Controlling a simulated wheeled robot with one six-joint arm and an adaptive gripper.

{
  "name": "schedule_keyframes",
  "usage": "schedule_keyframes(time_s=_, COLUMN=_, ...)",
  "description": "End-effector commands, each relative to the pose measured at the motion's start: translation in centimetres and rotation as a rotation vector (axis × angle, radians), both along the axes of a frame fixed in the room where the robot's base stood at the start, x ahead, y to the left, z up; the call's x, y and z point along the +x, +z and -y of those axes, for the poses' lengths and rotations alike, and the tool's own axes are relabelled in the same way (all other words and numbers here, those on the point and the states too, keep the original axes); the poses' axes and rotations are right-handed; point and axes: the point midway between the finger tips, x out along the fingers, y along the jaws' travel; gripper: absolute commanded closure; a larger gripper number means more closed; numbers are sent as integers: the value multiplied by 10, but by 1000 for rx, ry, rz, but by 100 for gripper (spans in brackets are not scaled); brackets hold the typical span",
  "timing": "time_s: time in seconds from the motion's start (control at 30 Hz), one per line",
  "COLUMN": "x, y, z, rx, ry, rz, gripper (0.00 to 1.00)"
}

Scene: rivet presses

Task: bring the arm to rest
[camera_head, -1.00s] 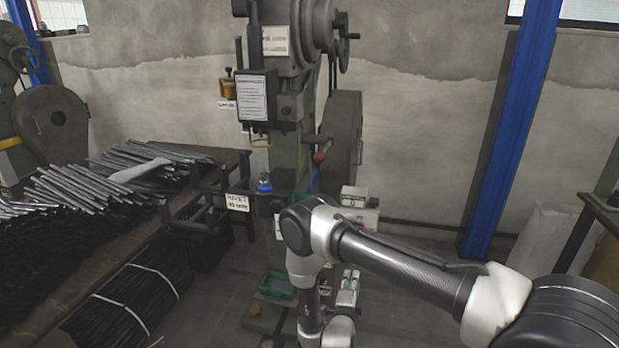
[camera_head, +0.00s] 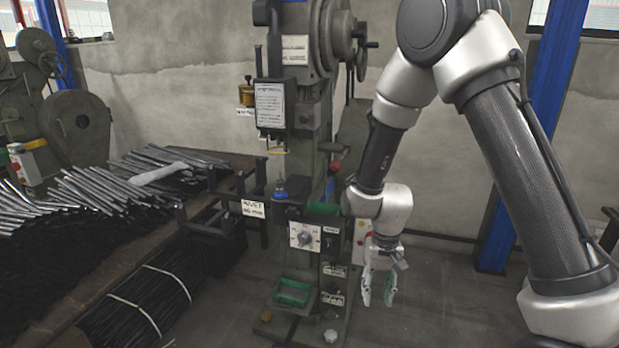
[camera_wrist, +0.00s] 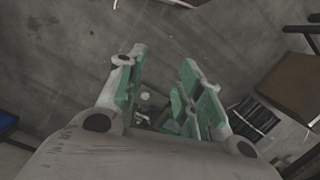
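My gripper (camera_head: 377,301) hangs pointing down at the right side of the rivet press (camera_head: 305,180), beside its base. Its green-padded fingers are spread apart with nothing between them. In the wrist view my gripper (camera_wrist: 164,58) is also open, with the grey floor beyond the fingertips. My arm is raised high on the right and folds down to the wrist, hiding part of the wall and the press's right side.
A table of metal rods (camera_head: 110,190) stands left of the press, with bundled black rods (camera_head: 135,305) below. A green bin (camera_head: 292,292) sits on the press base. A blue post (camera_head: 535,130) stands right. Floor right of the gripper looks clear.

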Motion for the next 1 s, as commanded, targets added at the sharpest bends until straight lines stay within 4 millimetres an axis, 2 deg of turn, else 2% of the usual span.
schedule_keyframes(time_s=0.03, x=-6, y=31, z=12, rx=10, ry=38, rz=-4, gripper=64)
schedule_keyframes(time_s=0.1, x=-20, y=69, z=31, rx=13, ry=95, rz=-18, gripper=64)
schedule_keyframes(time_s=0.3, x=-64, y=161, z=87, rx=9, ry=199, rz=-6, gripper=64)
schedule_keyframes(time_s=0.4, x=-87, y=198, z=114, rx=-2, ry=213, rz=30, gripper=64)
schedule_keyframes(time_s=0.5, x=-110, y=228, z=138, rx=-17, ry=195, rz=93, gripper=64)
schedule_keyframes(time_s=0.7, x=-139, y=277, z=171, rx=-38, ry=116, rz=313, gripper=64)
schedule_keyframes(time_s=0.9, x=-154, y=313, z=187, rx=-44, ry=37, rz=498, gripper=64)
schedule_keyframes(time_s=1.0, x=-158, y=322, z=192, rx=-50, ry=11, rz=542, gripper=64)
